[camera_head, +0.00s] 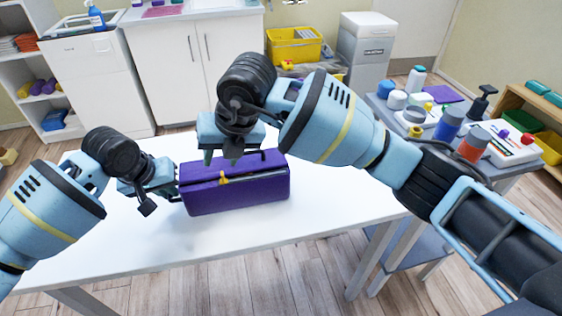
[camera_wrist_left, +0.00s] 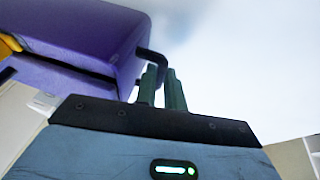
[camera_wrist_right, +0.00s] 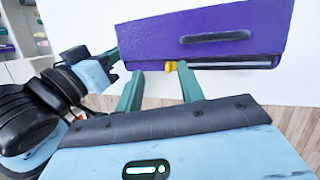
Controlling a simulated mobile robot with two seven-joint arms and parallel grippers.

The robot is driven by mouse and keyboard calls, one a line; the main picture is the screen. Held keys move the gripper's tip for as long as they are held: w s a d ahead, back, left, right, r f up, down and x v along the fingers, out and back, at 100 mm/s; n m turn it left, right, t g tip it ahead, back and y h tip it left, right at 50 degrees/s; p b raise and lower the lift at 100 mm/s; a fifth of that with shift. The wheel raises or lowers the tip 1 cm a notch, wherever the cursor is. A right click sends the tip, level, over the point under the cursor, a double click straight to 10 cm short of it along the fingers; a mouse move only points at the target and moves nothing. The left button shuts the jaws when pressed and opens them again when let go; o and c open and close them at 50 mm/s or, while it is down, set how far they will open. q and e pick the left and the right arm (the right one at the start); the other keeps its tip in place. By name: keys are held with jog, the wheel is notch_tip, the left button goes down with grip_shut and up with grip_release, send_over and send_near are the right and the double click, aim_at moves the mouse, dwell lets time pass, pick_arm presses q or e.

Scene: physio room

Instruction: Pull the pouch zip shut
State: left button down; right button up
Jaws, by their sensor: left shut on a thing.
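The purple pouch (camera_head: 240,195) lies on the white table; it also shows in the left wrist view (camera_wrist_left: 85,30) and right wrist view (camera_wrist_right: 215,20). Its yellow zip pull (camera_head: 224,179) is on the zip line, left of the middle; in the right wrist view the pull (camera_wrist_right: 171,66) has a dark slit with a pale strip to its right. My left gripper (camera_head: 174,190) is at the pouch's left end, its fingers (camera_wrist_left: 163,85) closed on the black end loop (camera_wrist_left: 151,55). My right gripper (camera_head: 228,157) is above the pouch, its fingers (camera_wrist_right: 157,85) apart on either side of the pull.
The white table (camera_head: 330,205) is clear around the pouch. A side table at the right holds bottles (camera_head: 449,124), jars and a white tray (camera_head: 505,143). A white cabinet (camera_head: 190,65), yellow bin (camera_head: 294,45) and grey bin (camera_head: 366,50) stand behind.

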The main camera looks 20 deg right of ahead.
pick_arm(q)
jog(key=shift+a+f, duration=0.1)
jog(key=shift+a, duration=0.05)
pick_arm(e)
jog(key=shift+r, duration=1.9)
pick_arm(q)
jog(key=c, duration=1.5)
grip_release()
pick_arm(e)
jog(key=shift+a, duration=0.1)
jog(key=shift+r, duration=0.1)
